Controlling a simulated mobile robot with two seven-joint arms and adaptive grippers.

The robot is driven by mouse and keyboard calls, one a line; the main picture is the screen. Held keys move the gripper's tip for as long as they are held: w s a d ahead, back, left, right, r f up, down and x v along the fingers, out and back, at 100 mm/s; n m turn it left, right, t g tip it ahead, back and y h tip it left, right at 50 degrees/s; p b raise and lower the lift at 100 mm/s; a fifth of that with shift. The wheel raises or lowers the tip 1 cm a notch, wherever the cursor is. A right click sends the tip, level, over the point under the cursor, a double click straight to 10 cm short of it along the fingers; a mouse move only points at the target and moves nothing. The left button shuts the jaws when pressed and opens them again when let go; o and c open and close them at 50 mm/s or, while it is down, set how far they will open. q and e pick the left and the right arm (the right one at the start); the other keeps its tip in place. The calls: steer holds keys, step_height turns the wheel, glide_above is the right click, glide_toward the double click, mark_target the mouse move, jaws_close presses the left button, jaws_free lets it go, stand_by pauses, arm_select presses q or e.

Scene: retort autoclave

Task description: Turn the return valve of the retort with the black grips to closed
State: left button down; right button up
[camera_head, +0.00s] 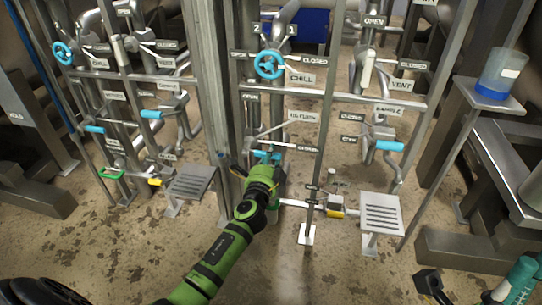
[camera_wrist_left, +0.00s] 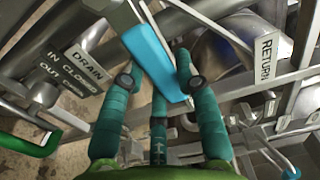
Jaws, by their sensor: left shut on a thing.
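My left gripper (camera_head: 262,168) reaches the lower middle of the pipe frame. In the left wrist view its teal fingers (camera_wrist_left: 155,95) are shut on a light blue lever grip (camera_wrist_left: 155,62), with a finger on each side. The grip shows partly in the head view (camera_head: 265,155), behind the gripper. A RETURN label (camera_wrist_left: 265,58) is right of it and a DRAIN label (camera_wrist_left: 82,68) left. The RETURN label also shows in the head view (camera_head: 303,117). The grips I see are blue, not black. Parts of my right gripper (camera_head: 518,282) show at the bottom right; its opening is unclear.
A blue CHILL handwheel (camera_head: 269,64) is above, and another blue grip (camera_head: 389,146) is at the right. A grated stand (camera_head: 381,215) is right of my left gripper. A beaker (camera_head: 502,72) stands on a shelf at right. Front floor is open.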

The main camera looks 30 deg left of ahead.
arm_select(q)
steer(key=shift+f, duration=0.2)
stand_by(0.3)
steer(key=c, duration=0.9)
jaws_free()
steer(key=v, duration=1.2)
steer(key=shift+r, duration=0.1)
